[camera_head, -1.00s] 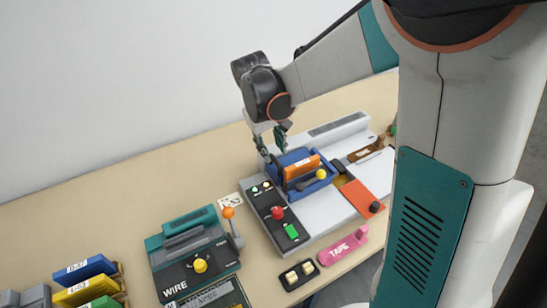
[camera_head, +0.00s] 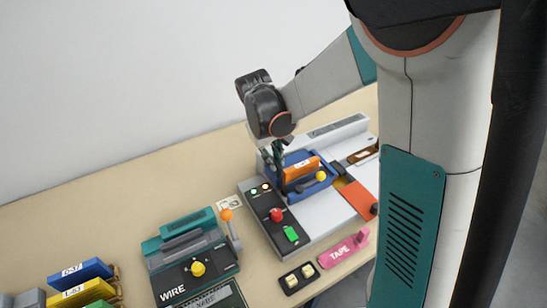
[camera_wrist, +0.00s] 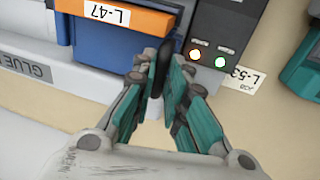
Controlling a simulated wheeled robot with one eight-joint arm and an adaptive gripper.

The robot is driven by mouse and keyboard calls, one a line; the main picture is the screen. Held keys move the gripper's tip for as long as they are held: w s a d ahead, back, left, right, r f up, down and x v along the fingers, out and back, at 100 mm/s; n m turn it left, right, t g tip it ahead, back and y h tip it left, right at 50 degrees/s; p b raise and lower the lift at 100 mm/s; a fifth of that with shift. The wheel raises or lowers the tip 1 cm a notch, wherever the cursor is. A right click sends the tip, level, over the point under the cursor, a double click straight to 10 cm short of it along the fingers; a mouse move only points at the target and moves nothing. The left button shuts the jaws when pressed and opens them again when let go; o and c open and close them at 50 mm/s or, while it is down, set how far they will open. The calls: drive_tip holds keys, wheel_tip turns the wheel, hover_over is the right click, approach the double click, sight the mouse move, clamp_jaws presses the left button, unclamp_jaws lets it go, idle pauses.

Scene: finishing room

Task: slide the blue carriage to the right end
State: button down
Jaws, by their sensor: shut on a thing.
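The blue carriage (camera_head: 328,177) sits at the left end of the pale machine bed, close beside the black control panel. It bears an orange block (camera_head: 300,170) labelled L-47 and a yellow knob (camera_head: 320,176). My gripper (camera_head: 277,150) is at the carriage's back left corner, fingers pointing down. In the wrist view my gripper (camera_wrist: 163,72) is shut around a narrow dark part beside the blue carriage (camera_wrist: 105,36). The fingers hide most of that part, so its join to the carriage is not clear.
The black panel (camera_head: 262,205) with a red button and green switch stands left of the carriage. An orange plate (camera_head: 355,196) and a brown piece (camera_head: 362,155) lie to the right. The teal WIRE unit (camera_head: 190,262) and pink TAPE holder (camera_head: 343,250) are nearby.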

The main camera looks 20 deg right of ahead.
drive_tip(key=shift+d, duration=0.15)
drive_tip(key=w+d, duration=0.2)
drive_tip(key=d, duration=1.1)
drive_tip(key=w+d, duration=0.3)
drive_tip(key=d, duration=1.1)
drive_tip(key=shift+w, duration=0.25)
drive_tip(key=c, duration=1.6)
unclamp_jaws()
drive_tip(key=shift+d, duration=0.1)
wheel_tip(320, 180, up, 12)
drive_tip(key=a, duration=0.2)
drive_tip(key=shift+s+a, duration=0.2)
drive_tip(key=shift+s, duration=0.05)
drive_tip(key=shift+f, duration=0.1)
